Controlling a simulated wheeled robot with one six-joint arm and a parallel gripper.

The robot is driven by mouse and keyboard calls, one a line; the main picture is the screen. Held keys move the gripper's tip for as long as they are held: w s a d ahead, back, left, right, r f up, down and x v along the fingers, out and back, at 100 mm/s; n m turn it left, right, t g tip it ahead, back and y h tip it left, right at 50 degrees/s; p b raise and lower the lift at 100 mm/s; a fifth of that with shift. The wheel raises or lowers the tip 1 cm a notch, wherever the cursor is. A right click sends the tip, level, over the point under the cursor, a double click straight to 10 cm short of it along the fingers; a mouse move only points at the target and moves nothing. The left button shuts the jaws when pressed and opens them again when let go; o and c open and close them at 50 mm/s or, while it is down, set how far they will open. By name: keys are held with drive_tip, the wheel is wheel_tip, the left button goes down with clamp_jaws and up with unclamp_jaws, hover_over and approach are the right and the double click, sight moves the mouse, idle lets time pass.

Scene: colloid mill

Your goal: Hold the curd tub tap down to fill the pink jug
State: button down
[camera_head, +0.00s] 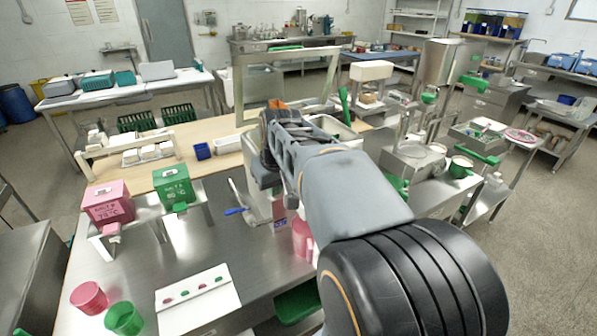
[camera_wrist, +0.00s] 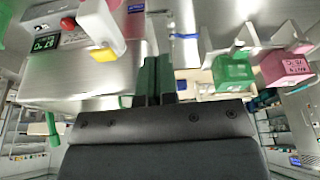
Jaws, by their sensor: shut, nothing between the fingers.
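A pink jug (camera_head: 303,238) stands on the steel bench in the head view, partly hidden behind my arm. My gripper (camera_wrist: 158,65) shows its two green fingers side by side in the wrist view, shut and empty. In the head view my arm hides the fingertips. I cannot pick out the curd tub tap with certainty. A steel machine (camera_wrist: 65,80) with a display, a red knob (camera_wrist: 68,24) and a pale yellow-tipped part (camera_wrist: 103,54) stands to the left of the fingers in the wrist view, apart from them.
A pink box (camera_head: 108,203) and a green box (camera_head: 174,185) sit on steel stands at left. A pink cup (camera_head: 89,297), a green cup (camera_head: 124,318) and a white card (camera_head: 198,300) lie near the front. Steel equipment (camera_head: 412,158) stands right of my arm. The bench's left middle is clear.

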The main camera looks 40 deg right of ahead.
drive_tip(key=w+d+r+p, duration=0.1)
drive_tip(key=w+d+r, duration=0.1)
drive_tip(key=d, duration=0.4)
drive_tip(key=w+d+r, duration=0.2)
drive_tip(key=d+r, duration=0.2)
drive_tip(key=d, duration=0.2)
drive_tip(key=shift+d+r+m+p, duration=0.15)
drive_tip(key=shift+r+m+p, duration=0.05)
drive_tip(key=shift+m+p, duration=0.15)
drive_tip(key=shift+f, duration=0.1)
drive_tip(key=x, duration=0.4)
drive_tip(key=p+x, duration=0.1)
drive_tip(key=x, duration=0.7)
drive_tip(key=shift+s+f, duration=0.15)
drive_tip(key=shift+s, duration=0.2)
drive_tip(key=shift+f+p, duration=0.3)
drive_tip(key=shift+f, duration=0.5)
drive_tip(key=shift+f, duration=0.1)
